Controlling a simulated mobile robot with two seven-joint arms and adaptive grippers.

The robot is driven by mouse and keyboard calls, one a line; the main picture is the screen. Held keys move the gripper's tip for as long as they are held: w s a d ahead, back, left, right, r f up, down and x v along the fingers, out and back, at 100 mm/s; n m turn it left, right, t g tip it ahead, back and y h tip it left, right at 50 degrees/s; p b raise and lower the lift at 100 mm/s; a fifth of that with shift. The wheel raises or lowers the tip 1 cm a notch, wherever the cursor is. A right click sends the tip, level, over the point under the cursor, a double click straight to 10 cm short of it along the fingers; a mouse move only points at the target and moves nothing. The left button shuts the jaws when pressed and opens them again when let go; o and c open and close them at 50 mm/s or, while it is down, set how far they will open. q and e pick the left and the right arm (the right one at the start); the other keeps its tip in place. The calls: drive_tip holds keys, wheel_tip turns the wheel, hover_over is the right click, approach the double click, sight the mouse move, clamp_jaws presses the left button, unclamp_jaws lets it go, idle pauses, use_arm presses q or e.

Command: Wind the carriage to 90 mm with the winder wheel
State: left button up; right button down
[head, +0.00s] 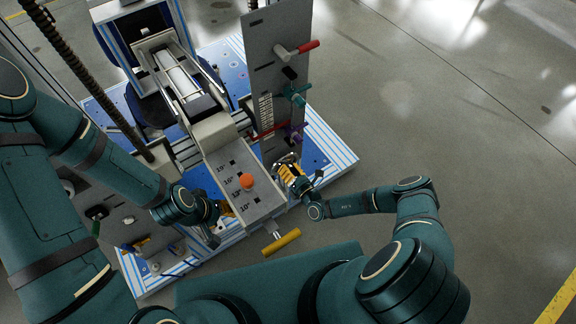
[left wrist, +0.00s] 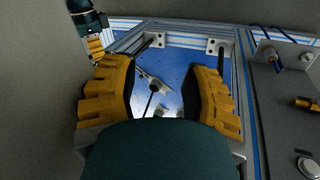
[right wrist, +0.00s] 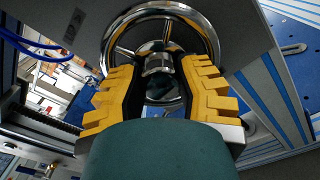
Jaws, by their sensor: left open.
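The winder wheel is a shiny chrome handwheel with spokes (right wrist: 207,28), filling the top of the right wrist view. In the head view my right gripper (head: 290,172) largely covers it. My right gripper (right wrist: 160,72) reaches toward the wheel's middle, its yellow fingers apart on either side of the hub; I cannot tell whether they touch it. A white scale (head: 265,112) stands on the upright grey panel with a red pointer (head: 272,129) near it; its numbers are too small to read. I cannot single out the carriage. My left gripper (left wrist: 160,85) is open and empty.
A grey sloping box (head: 222,155) with an orange knob (head: 247,181) lies between my grippers. A yellow-handled bar (head: 281,242) sticks out at its front. The upright panel (head: 275,60) carries red, teal and purple handles. Open floor lies to the right.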

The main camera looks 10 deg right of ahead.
drive_tip(key=m+b, duration=0.2)
drive_tip(key=m, duration=0.1)
drive_tip(key=m+b, duration=0.1)
drive_tip(key=shift+w, duration=0.25)
drive_tip(key=shift+r+m+b, duration=0.1)
drive_tip(key=shift+m+b, duration=0.4)
drive_tip(key=shift+m, duration=0.5)
drive_tip(key=shift+r, duration=0.1)
drive_tip(key=shift+m, duration=0.3)
drive_tip(key=m+b, duration=0.2)
drive_tip(key=m, duration=0.1)
drive_tip(key=shift+f+m+b, duration=0.2)
drive_tip(key=shift+m+b, duration=0.45)
drive_tip(key=shift+m, duration=0.25)
drive_tip(key=shift+r+m, duration=0.1)
drive_tip(key=shift+m, duration=0.3)
drive_tip(key=shift+a+r+m, duration=0.1)
drive_tip(key=shift+r+m, duration=0.05)
drive_tip(key=shift+m, duration=0.15)
